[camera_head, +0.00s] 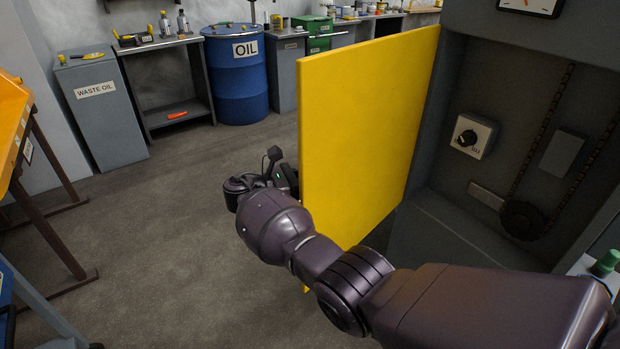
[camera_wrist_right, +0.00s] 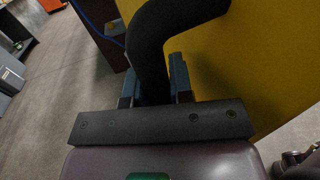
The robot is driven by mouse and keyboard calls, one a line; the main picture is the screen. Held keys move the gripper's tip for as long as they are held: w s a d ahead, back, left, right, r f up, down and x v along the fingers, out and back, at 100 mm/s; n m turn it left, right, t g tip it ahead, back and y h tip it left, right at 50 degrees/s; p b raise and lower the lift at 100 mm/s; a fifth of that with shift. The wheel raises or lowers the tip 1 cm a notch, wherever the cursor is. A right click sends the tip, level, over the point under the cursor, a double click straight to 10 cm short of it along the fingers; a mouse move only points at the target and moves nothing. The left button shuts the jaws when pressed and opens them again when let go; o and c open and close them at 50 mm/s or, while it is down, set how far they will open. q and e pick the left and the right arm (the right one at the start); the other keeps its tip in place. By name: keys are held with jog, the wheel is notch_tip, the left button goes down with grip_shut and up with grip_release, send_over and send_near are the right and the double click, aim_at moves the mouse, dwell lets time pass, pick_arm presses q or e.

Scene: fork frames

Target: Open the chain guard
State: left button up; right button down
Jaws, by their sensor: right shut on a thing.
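The chain guard (camera_head: 365,125) is a flat yellow door. It stands swung out from the grey machine housing (camera_head: 450,235), with the chain (camera_head: 540,130) and a lower sprocket (camera_head: 523,219) exposed inside. My right arm comes in from the lower right, and its gripper (camera_head: 283,178) is at the guard's free left edge, partly hidden. In the right wrist view, my right gripper (camera_wrist_right: 155,88) is shut on the guard's black curved handle (camera_wrist_right: 152,45), with a finger on each side. The yellow guard (camera_wrist_right: 235,60) fills the right there. My left gripper is not in view.
A rotary switch (camera_head: 473,136) sits inside the housing. A waste oil bin (camera_head: 100,110), a blue oil drum (camera_head: 236,80) and workbenches (camera_head: 165,45) line the back. An orange-topped stand (camera_head: 12,120) is at the left. The floor left of the guard is clear.

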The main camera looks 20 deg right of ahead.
jog(key=c, duration=1.3)
grip_release()
jog(key=a+b, duration=0.1)
jog(key=a, duration=0.6)
jog(key=shift+s+a, duration=0.2)
jog(key=shift+s, duration=0.15)
